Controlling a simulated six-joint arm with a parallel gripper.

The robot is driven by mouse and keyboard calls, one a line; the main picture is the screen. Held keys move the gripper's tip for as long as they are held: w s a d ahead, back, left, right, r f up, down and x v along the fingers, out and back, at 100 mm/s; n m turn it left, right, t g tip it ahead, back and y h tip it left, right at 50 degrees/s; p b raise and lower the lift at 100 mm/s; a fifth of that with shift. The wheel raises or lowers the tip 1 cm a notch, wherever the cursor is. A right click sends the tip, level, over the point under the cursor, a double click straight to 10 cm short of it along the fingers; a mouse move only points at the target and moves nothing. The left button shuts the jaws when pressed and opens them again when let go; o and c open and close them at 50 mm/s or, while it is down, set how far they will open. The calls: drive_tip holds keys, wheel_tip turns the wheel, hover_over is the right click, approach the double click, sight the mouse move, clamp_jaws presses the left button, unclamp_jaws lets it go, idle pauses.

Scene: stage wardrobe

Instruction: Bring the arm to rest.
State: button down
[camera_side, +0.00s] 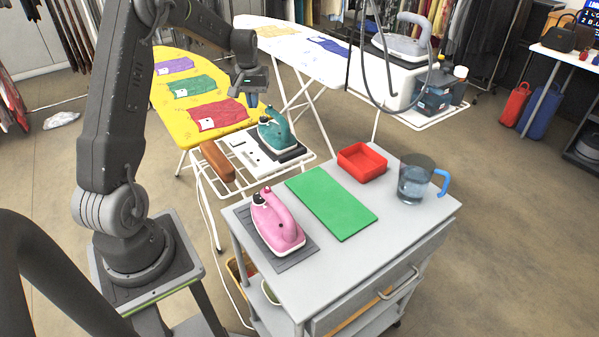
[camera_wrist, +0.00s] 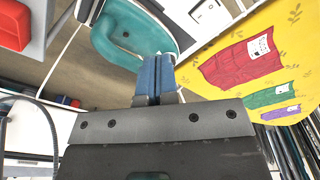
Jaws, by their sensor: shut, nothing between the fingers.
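My gripper (camera_side: 253,99) is shut and empty. I cannot tell whether the fingertips touch the iron, but a gap seems to show in the side view. The teal iron sits on a dark rest on the white wire shelf of the yellow ironing board (camera_side: 167,98).
A grey cart (camera_side: 408,221) carries a pink iron (camera_side: 275,221) on a dark pad, a green mat (camera_side: 332,203), a red tray (camera_side: 361,161) and a water jug (camera_side: 415,180) with a blue handle. Folded shirts lie on the yellow board. A second ironing board (camera_side: 290,40) stands behind.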

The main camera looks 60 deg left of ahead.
drive_tip(key=s+d+r+m+t, duration=0.1)
drive_tip(key=s+d+r+m, duration=0.2)
drive_tip(key=d+r, duration=0.6)
drive_tip(key=s+d+r+m+t, duration=0.15)
drive_tip(key=d+r, duration=0.25)
drive_tip(key=d, duration=0.8)
drive_tip(key=s+d+m+t, duration=0.2)
drive_tip(key=s+d+m, duration=0.3)
drive_tip(key=s+d, duration=0.7)
drive_tip(key=s, duration=0.3)
drive_tip(key=shift+s+d+r+h, duration=0.25)
drive_tip(key=shift+d+r+h, duration=0.05)
drive_tip(key=shift+d, duration=0.05)
drive_tip(key=shift+w+m, duration=0.1)
drive_tip(key=shift+m, duration=0.15)
